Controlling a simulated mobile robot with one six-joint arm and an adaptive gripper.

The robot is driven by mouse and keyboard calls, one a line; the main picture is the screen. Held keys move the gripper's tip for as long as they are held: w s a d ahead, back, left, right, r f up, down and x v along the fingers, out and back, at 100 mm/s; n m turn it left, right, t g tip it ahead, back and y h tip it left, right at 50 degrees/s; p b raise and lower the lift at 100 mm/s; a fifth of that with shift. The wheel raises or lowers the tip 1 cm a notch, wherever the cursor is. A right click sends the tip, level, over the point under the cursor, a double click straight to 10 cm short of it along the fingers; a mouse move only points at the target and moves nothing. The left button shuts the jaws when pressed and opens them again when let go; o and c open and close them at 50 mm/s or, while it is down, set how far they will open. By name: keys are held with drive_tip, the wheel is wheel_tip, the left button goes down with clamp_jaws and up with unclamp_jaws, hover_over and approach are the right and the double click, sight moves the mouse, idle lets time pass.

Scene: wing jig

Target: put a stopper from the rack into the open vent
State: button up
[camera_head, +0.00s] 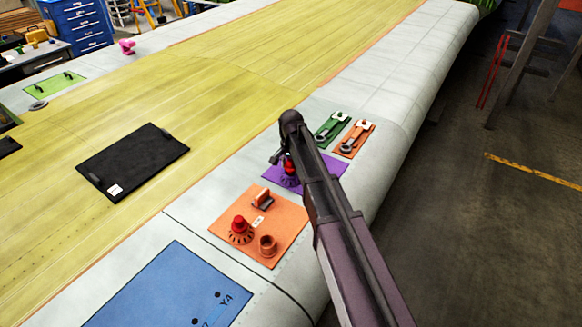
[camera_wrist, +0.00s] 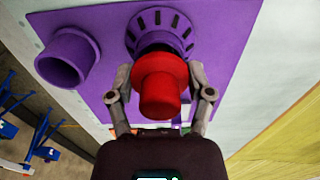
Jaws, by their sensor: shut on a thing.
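My gripper (camera_wrist: 160,98) is shut on a red stopper (camera_wrist: 158,85), with one finger on each side of it. The stopper is at a purple slotted round fitting (camera_wrist: 160,22) on a purple plate (camera_wrist: 230,45). I cannot tell whether it is seated in the fitting or just clear of it. An open purple tube (camera_wrist: 68,57) stands beside the fitting on the same plate. In the head view my gripper is over the purple plate (camera_head: 328,170) and partly hides it. Another red stopper (camera_head: 240,225) sits in a slotted fitting on an orange plate (camera_head: 283,218).
The orange plate also carries an open brown tube (camera_head: 267,246) and a small block (camera_head: 263,199). A green holder (camera_head: 332,130) and an orange holder (camera_head: 354,138) with wrenches lie beyond. A black panel (camera_head: 132,160) and a blue panel (camera_head: 170,290) lie on the wing.

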drive_tip(key=shift+f+b, duration=0.75)
drive_tip(key=shift+f, duration=0.05)
idle(0.4)
drive_tip(key=o, duration=1.1)
drive_tip(key=shift+r, duration=0.15)
